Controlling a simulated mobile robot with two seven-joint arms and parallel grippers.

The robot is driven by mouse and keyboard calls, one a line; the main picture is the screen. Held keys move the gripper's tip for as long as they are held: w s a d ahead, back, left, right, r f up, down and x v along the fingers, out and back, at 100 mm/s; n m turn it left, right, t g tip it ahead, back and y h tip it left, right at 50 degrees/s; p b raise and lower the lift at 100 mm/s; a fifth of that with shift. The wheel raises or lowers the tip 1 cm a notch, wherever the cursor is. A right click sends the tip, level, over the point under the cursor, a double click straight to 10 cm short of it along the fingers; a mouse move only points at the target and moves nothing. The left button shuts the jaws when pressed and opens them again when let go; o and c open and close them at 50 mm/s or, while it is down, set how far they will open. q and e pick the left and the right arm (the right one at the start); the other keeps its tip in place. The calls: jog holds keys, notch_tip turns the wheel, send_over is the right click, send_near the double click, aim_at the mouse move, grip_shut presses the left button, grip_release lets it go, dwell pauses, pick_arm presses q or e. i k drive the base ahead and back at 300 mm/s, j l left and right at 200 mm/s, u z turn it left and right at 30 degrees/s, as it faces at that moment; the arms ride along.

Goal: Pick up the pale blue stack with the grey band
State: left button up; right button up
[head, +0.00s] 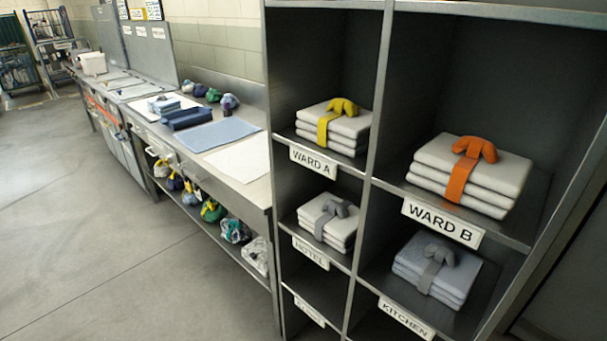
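The pale blue stack (460,284) lies in the lower right compartment of the grey shelf unit, above the label KITCHEN (407,317). It is a folded pile wrapped by a grey band (432,274) with a knot on top. A white stack with a grey band (345,229) sits in the compartment to its left. Neither of my grippers shows in the head view.
White stacks with a yellow band (352,127) and an orange band (503,171) sit in the compartments above, labelled WARD A and WARD B. Shelf dividers (374,130) separate the compartments. A long metal bench (258,186) holds cloths at left. The floor (120,260) is clear.

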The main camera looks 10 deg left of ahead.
aim_at(162, 105)
jog(key=i+j, duration=0.15)
jog(key=j, duration=0.25)
jog(key=i+j, duration=0.15)
jog(key=j, duration=0.25)
jog(key=i+j+z, duration=0.1)
jog(key=j, duration=0.3)
jog(key=i+j+z, duration=0.1)
jog(key=j, duration=0.35)
jog(key=i+j, duration=0.2)
jog(key=j, duration=0.2)
jog(key=i+j+z, duration=0.15)
jog(key=j, duration=0.3)
jog(key=i+j, duration=0.1)
jog(key=j, duration=0.35)
jog(key=i+j+z, duration=0.15)
jog(key=j, duration=0.3)
jog(key=i+j, duration=0.1)
jog(key=j, duration=0.4)
jog(key=i+j+z, duration=0.1)
jog(key=j, duration=0.4)
jog(key=i+j+z, duration=0.1)
jog(key=j, duration=0.45)
jog(key=i+j+z, duration=0.1)
jog(key=j, duration=0.45)
jog(key=i+j, duration=0.2)
jog(key=j, duration=0.3)
jog(key=i+j+z, duration=0.15)
jog(key=j, duration=0.4)
